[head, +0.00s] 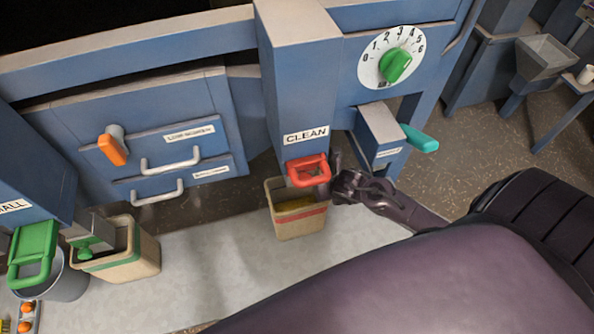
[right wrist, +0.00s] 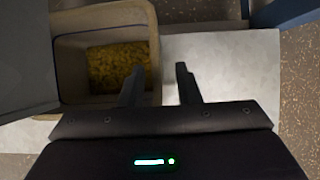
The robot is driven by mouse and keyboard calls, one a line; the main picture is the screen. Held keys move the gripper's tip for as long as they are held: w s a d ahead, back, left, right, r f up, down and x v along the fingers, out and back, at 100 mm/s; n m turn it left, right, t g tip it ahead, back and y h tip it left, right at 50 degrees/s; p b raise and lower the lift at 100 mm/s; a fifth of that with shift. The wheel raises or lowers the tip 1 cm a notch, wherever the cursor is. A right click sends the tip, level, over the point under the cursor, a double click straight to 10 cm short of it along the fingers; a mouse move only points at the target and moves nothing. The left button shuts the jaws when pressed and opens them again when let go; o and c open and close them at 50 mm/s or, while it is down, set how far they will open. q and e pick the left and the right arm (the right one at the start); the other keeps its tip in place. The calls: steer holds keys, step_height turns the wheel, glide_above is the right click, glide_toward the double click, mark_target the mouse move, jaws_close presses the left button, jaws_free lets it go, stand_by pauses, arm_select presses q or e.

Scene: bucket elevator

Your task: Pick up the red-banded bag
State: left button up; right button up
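The red-banded bag (head: 300,222) is a tan, open-topped bag with a red stripe. It stands upright on the pale floor strip below the CLEAN chute in the head view, and holds yellow grain (right wrist: 118,66). My right gripper (head: 332,178) is at the bag's right rim. In the right wrist view the gripper (right wrist: 160,76) is open, one finger over the bag's inside and the other outside, with the right wall between them. Whether either finger touches the wall cannot be told. My left gripper is not in view.
The CLEAN chute (head: 300,95) with its red handle (head: 308,170) hangs just above the bag. A green-banded bag (head: 132,258) and a grey bucket (head: 64,280) stand at the left. A teal-handled spout (head: 380,135) is at the right. The pale floor between the bags is clear.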

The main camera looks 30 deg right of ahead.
steer(key=x, duration=0.5)
steer(key=shift+w+a, duration=0.2)
steer(key=shift+a, duration=0.05)
jaws_close()
stand_by(1.1)
steer(key=shift+w+r, duration=0.15)
